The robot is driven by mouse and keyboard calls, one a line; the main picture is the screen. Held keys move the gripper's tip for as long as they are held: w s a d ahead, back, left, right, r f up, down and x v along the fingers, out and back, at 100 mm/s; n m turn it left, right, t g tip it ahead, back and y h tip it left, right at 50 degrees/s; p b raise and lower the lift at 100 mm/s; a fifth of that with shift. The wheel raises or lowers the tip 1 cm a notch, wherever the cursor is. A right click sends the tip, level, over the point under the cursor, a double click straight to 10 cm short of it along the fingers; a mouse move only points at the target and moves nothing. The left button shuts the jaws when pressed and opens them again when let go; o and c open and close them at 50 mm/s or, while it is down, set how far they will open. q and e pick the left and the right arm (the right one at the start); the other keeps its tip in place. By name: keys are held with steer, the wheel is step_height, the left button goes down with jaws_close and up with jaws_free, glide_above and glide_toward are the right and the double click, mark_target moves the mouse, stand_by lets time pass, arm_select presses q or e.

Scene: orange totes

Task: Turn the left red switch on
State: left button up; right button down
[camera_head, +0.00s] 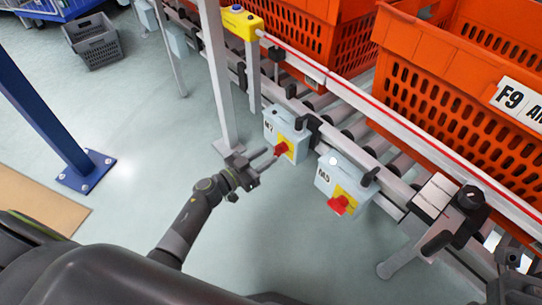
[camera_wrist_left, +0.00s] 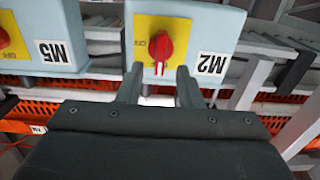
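The left switch box, labelled M2 in the wrist view (camera_wrist_left: 222,25), is pale blue with a yellow plate. Its red switch (camera_head: 281,149) also shows in the left wrist view (camera_wrist_left: 162,46), with the white mark on its handle pointing towards my fingers. My left gripper (camera_head: 268,157) is at this switch. In the left wrist view its two fingers (camera_wrist_left: 159,84) stand apart with the red handle in line with the gap between them; whether they touch it, I cannot tell.
A second box, M5 (camera_head: 325,180), with a red switch (camera_head: 338,204) is to the right. Orange totes (camera_head: 440,100) stand on the roller conveyor behind. A grey post (camera_head: 220,80) stands just behind my left gripper. The floor in front is clear.

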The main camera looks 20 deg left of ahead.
mark_target(282, 149)
arm_select(q)
steer(key=shift+b+x, duration=0.3)
steer(key=shift+x, duration=1)
jaws_close()
